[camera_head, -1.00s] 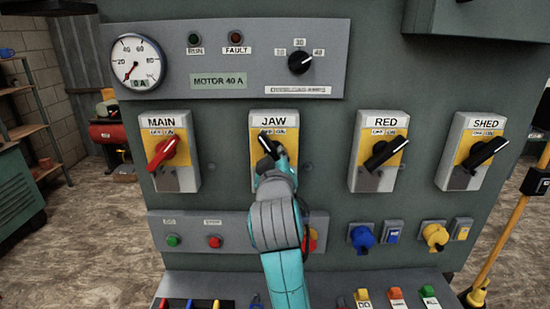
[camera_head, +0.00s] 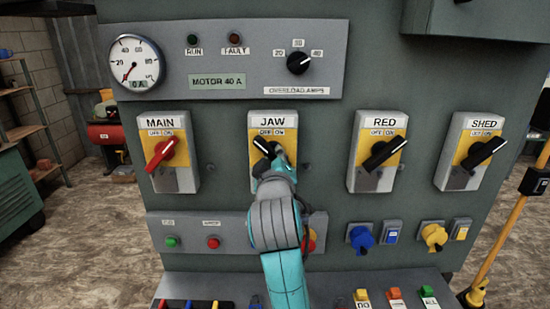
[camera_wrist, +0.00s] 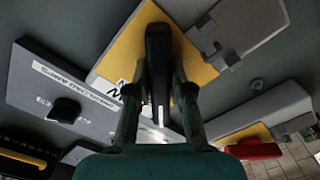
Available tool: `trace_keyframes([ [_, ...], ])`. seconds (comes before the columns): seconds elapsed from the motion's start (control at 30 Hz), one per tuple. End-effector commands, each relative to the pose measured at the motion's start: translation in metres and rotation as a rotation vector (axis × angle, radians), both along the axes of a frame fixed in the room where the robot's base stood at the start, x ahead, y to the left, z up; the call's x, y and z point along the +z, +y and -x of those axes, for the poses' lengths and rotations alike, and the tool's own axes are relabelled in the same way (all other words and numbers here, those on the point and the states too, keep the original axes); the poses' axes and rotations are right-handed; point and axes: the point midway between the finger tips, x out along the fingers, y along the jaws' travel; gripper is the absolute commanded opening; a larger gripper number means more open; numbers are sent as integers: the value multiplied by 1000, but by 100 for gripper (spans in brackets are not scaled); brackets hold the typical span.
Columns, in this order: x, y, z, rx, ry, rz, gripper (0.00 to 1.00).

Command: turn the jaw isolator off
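The JAW isolator (camera_head: 274,124) is a grey box with a yellow plate marked OFF and ON. Its black handle (camera_head: 262,146) tilts up and left, toward OFF. My gripper (camera_head: 273,163) is at this handle and hides its lower part and the middle of the box. In the wrist view the black handle (camera_wrist: 158,50) lies lengthwise between the two fingers of my gripper (camera_wrist: 159,85). The fingers close in on both its sides and look to be touching it. The yellow plate (camera_wrist: 118,60) sits at a slant behind them.
The MAIN isolator (camera_head: 168,152) with a red handle is at left. The RED (camera_head: 380,154) and SHED (camera_head: 475,152) isolators are at right. Their handles tilt up and right. Push buttons (camera_head: 213,243) and plugs (camera_head: 361,239) sit below.

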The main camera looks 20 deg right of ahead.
Motion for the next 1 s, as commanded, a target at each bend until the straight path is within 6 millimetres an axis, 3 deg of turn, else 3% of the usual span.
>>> trace_keyframes([
  [0.03, -1, 0, 0, 1, 4, 0, 33],
  [0.1, -1, 0, 0, 0, 3, 0, 46],
  [0.53, 0, 3, 9, 0, 0, 0, 46],
  [1.0, -1, 30, 90, 3, 0, 0, 46],
])
